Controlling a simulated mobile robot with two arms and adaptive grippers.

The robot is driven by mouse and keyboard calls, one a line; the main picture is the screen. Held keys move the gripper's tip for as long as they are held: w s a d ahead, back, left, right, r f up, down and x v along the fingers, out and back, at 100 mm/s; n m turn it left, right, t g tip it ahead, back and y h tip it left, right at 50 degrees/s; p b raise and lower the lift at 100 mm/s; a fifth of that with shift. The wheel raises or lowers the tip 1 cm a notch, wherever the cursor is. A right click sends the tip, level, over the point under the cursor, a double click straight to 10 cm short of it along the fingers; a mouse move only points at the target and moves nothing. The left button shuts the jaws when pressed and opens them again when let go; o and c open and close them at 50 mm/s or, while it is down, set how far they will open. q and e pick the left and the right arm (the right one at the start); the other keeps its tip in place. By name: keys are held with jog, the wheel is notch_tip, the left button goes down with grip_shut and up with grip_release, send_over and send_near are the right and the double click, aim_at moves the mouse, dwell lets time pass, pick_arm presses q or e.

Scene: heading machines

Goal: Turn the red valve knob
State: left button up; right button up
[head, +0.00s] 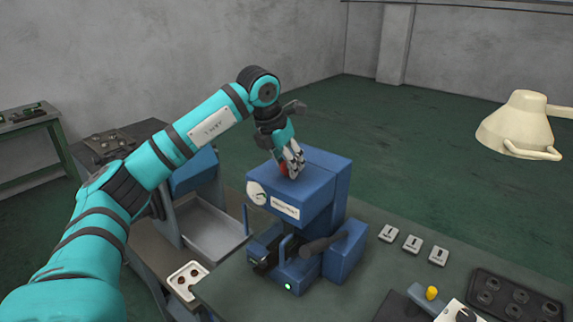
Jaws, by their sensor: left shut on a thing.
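The red valve knob (284,169) sits on top of the blue heading machine (317,188), near its left side. Only a small red part of the knob shows; the fingers hide the rest. My left gripper (291,165) comes down from above with its fingers closed around the knob. My right gripper is not in the head view.
The machine stands on a dark green table (232,288). Several small labelled plates, a dark tray (515,297) and a yellow knob (431,293) lie at the right. A cream lamp (517,122) hangs at the upper right.

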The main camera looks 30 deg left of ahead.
pick_arm(q)
jog(key=n+y, duration=0.1)
jog(key=n, duration=0.1)
jog(key=n+y+b, duration=0.1)
jog(key=n, duration=0.2)
jog(key=shift+d+n, duration=0.2)
jog(key=shift+n, duration=0.1)
jog(key=shift+w+n+g+y+b, duration=0.1)
jog(key=shift+n+g+y+b, duration=0.4)
jog(key=shift+n, duration=1.4)
jog(key=shift+y, duration=0.3)
jog(key=o, duration=1.1)
jog(key=shift+o, duration=0.2)
jog(key=shift+d+r, duration=0.1)
jog(key=shift+r, duration=0.05)
jog(key=v, duration=1.1)
jog(key=shift+r, duration=0.4)
